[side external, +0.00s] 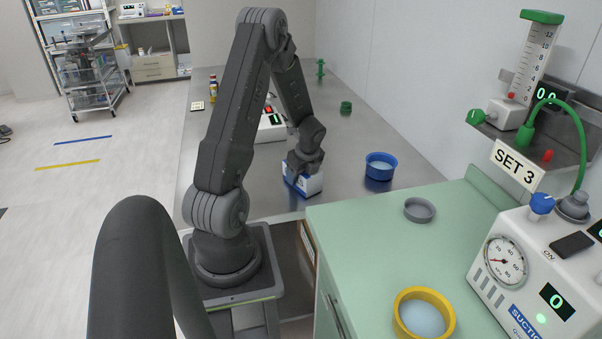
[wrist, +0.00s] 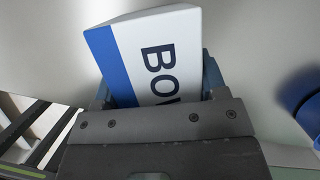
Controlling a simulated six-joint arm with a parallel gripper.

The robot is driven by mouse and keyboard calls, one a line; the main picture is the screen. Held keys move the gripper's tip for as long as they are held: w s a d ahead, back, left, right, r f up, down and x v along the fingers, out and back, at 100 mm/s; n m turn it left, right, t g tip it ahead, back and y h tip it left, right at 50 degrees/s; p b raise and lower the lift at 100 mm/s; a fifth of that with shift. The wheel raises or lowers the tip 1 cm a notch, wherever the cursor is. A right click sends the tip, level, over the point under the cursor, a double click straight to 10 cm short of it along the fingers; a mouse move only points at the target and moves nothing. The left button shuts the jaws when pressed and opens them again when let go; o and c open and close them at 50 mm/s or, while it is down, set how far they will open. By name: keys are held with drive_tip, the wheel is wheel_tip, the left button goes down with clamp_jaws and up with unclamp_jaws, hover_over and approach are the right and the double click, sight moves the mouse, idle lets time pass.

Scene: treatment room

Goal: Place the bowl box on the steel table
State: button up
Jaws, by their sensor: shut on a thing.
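The bowl box (side external: 304,183) is white with a blue band. It shows large in the wrist view (wrist: 160,60), with the dark letters "BOW" partly cut off by my gripper. My gripper (side external: 303,166) points down and is shut on the box; the jaws also show in the wrist view (wrist: 158,95). The box is at the steel table (side external: 345,135), near its front edge. I cannot tell whether its underside touches the tabletop.
A blue bowl (side external: 381,166) stands to the right of the box. A white device (side external: 270,128) with a display, a green item (side external: 346,107) and a small bottle (side external: 213,88) are farther back. A green-topped cabinet (side external: 370,235) adjoins the front edge, with a grey dish (side external: 419,210) and yellow bowl (side external: 424,314).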

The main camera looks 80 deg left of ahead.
drive_tip(key=o, duration=1)
drive_tip(key=shift+f, duration=0.15)
drive_tip(key=shift+c, duration=0.2)
